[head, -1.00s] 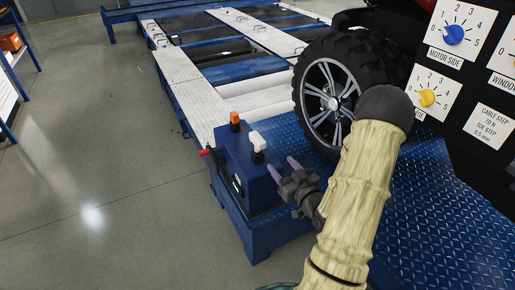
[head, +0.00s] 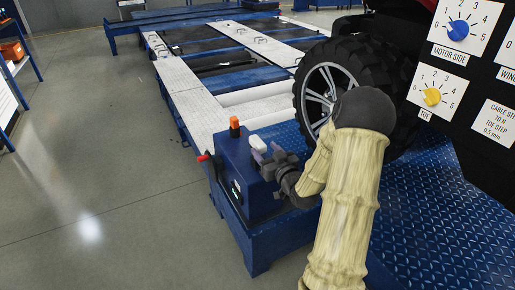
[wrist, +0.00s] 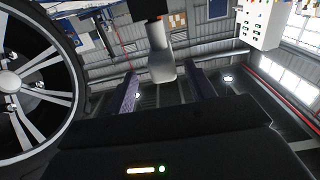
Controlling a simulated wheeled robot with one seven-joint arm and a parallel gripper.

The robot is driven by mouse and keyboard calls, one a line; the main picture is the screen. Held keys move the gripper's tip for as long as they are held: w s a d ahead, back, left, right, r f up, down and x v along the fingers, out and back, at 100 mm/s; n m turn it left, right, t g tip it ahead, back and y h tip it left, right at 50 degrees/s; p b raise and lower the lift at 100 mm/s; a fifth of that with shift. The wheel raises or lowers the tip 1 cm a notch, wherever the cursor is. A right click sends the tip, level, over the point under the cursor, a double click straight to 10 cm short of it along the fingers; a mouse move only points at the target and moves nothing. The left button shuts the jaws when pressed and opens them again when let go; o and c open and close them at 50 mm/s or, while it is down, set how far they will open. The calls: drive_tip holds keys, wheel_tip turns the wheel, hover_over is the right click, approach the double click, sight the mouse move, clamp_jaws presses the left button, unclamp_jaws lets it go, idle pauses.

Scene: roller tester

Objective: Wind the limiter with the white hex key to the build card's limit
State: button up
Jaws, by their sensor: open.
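The white hex key (head: 258,143) stands on top of the blue box (head: 237,170), beside an orange-topped key (head: 235,124). My gripper (head: 266,152) is at the box's right edge, with its purple fingers close to the white key. In the wrist view, a pale handle (wrist: 160,62) shows ahead of and between the two spread fingers (wrist: 163,82). The fingers show gaps on both sides of it. My gripper is open and holds nothing. I cannot make out the limiter or the build card for certain.
The wheel (head: 345,85) stands close behind my arm and fills the left of the wrist view (wrist: 35,85). A dark panel at right carries a blue motor-side knob (head: 458,30) and a yellow toe knob (head: 432,96). A red lever (head: 203,158) sticks out left of the box. The floor at left is clear.

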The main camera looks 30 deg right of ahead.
sight(258, 143)
drive_tip(key=w, duration=0.1)
drive_tip(key=w+b, duration=0.2)
drive_tip(key=w, duration=0.1)
drive_tip(key=shift+w+a+f, duration=0.1)
drive_tip(key=shift+a+f, duration=0.1)
drive_tip(key=shift+a, duration=0.05)
drive_tip(key=shift+w, duration=0.55)
drive_tip(key=shift+r, duration=0.1)
drive_tip(key=shift+c, duration=0.4)
clamp_jaws()
